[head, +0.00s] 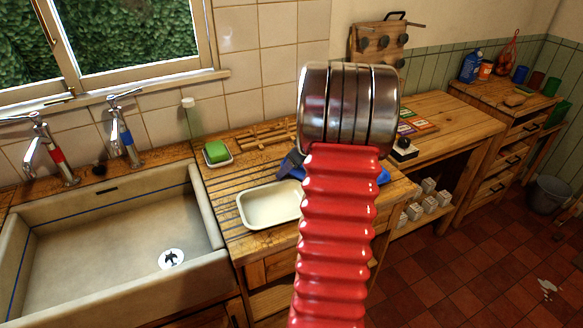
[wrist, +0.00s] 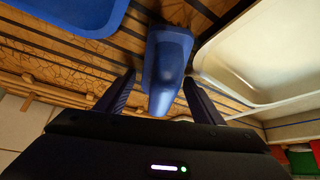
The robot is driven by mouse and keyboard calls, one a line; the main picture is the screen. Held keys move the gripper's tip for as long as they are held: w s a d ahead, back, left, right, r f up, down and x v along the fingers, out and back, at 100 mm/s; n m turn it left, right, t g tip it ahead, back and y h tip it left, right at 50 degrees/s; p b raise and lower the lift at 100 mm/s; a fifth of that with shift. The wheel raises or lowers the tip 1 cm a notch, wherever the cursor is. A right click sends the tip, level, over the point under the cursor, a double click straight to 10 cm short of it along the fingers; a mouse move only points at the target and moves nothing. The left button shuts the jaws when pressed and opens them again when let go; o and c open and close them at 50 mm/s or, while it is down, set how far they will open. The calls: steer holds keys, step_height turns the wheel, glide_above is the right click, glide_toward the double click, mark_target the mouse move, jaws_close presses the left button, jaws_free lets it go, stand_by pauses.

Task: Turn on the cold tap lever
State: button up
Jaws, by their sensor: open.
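The cold tap (head: 124,132), chrome with a blue band, stands behind the right part of the sink in the head view. Its lever (head: 126,96) sits on top and points up to the right. The hot tap (head: 50,150) with a red band is to its left. My gripper (wrist: 159,77) is open in the wrist view, its two dark fingers on either side of a blue object (wrist: 168,62). Contact with that object cannot be told. In the head view my red arm hides most of the gripper, over the drainboard, well right of the taps.
The sink (head: 110,235) is empty. On the drainboard are a green sponge (head: 216,151) on a dish, a wooden rack (head: 262,134) and a cream tray (head: 268,206). A clear bottle (head: 191,118) stands by the wall. A window sill (head: 160,87) lies above the taps.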

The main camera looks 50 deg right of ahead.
steer(key=shift+r, duration=0.1)
steer(key=v, duration=1.2)
stand_by(0.6)
steer(key=w+a+r+g, duration=0.1)
steer(key=w+a+r, duration=0.15)
steer(key=a, duration=1.15)
steer(key=w+a+r, duration=0.2)
steer(key=a+r, duration=0.1)
steer(key=a, duration=1)
steer(key=s+a, duration=0.6)
steer(key=a, duration=0.4)
steer(key=s+a, duration=0.6)
steer(key=a, duration=0.4)
steer(key=shift+f+n, duration=0.3)
steer(key=shift+f, duration=0.2)
